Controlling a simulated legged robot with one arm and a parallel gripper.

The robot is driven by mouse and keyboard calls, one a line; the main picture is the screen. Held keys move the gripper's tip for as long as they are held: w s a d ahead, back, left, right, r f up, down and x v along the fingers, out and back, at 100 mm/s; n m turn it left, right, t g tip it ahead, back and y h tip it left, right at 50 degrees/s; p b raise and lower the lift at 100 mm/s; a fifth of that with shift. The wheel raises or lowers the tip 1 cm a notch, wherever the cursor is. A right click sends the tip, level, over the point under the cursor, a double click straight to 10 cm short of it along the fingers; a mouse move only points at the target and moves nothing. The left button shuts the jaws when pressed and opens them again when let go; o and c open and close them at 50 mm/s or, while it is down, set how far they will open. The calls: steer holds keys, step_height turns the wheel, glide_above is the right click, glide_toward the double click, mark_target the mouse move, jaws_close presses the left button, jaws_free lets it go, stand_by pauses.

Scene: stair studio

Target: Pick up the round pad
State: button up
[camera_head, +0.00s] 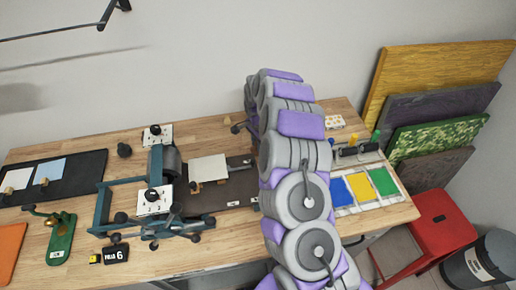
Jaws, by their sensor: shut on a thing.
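I cannot make out the round pad in the head view. My arm rises from the bottom right over the wooden workbench (233,237), and its far end bends down near the back of the bench. My gripper is hidden behind my own arm links, so its fingers and anything between them do not show. A small dark knobbed item (239,127) shows just left of the arm's far end; I cannot tell what it belongs to.
A blue-framed roller device (130,197) stands left of centre. A dark board with a white sheet (208,168) lies beside it. A tray with blue, yellow and green panels (384,183) is right of my arm. A red stool (440,222) and grey bin (482,262) stand right.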

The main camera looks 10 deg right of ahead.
jaws_close()
steer(key=shift+r, duration=0.45)
steer(key=shift+s+r+p, duration=0.25)
steer(key=shift+s+r, duration=0.05)
steer(key=shift+r, duration=0.35)
steer(key=shift+s+r+p, duration=0.25)
steer(key=shift+r, duration=0.4)
steer(key=s, duration=0.5)
steer(key=s+r+p, duration=0.1)
steer(key=s, duration=0.4)
steer(key=s+d, duration=0.1)
steer(key=s, duration=0.4)
steer(key=shift+r+p, duration=0.25)
steer(key=shift+p, duration=0.05)
steer(key=shift+o, duration=2)
jaws_free()
steer(key=c, duration=0.3)
steer(key=shift+w, duration=0.15)
